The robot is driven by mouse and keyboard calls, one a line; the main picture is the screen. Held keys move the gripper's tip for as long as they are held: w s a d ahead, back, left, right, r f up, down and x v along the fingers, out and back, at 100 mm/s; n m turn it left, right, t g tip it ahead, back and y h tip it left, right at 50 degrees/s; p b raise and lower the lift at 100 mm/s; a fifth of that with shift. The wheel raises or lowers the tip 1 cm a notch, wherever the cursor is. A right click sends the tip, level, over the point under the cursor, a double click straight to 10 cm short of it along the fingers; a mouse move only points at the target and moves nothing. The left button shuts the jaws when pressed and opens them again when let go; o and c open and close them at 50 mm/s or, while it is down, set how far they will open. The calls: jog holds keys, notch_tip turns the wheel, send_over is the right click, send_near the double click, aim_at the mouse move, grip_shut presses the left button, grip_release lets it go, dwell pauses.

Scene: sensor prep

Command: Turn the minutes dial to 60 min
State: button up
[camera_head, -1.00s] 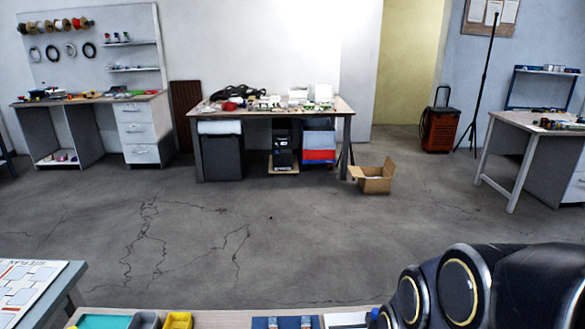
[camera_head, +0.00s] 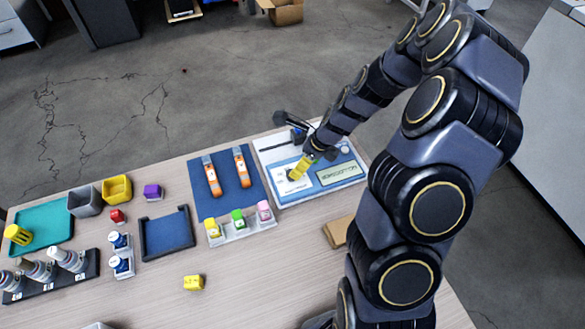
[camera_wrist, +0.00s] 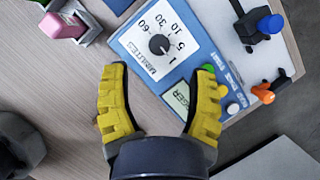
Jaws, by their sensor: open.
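The minutes dial (camera_wrist: 160,44) is a dark round knob on a white scale marked MINUTES, with 60, 10, 5 and 1 legible. I cannot read its pointer setting surely. It sits on the blue panel (camera_wrist: 128,42) of a data logger, beside a display (camera_wrist: 178,98). In the head view, the logger (camera_head: 350,181) lies at the table's back right. My gripper (camera_wrist: 160,80) is open and empty, its yellow fingers apart; the dial shows beyond the fingertips, between their lines. In the head view my gripper (camera_head: 299,168) is over the logger's left part and partly hides the dial area.
A blue mat (camera_head: 225,186) with two orange-ended items lies left of the logger. A rack (camera_head: 240,231) with coloured-capped vials stands in front of it. A brown block (camera_head: 338,231) lies to the right. A black clamp-like part (camera_wrist: 262,25) stands close beside the panel.

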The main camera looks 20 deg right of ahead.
jog(key=shift+x, duration=2.95)
grip_shut()
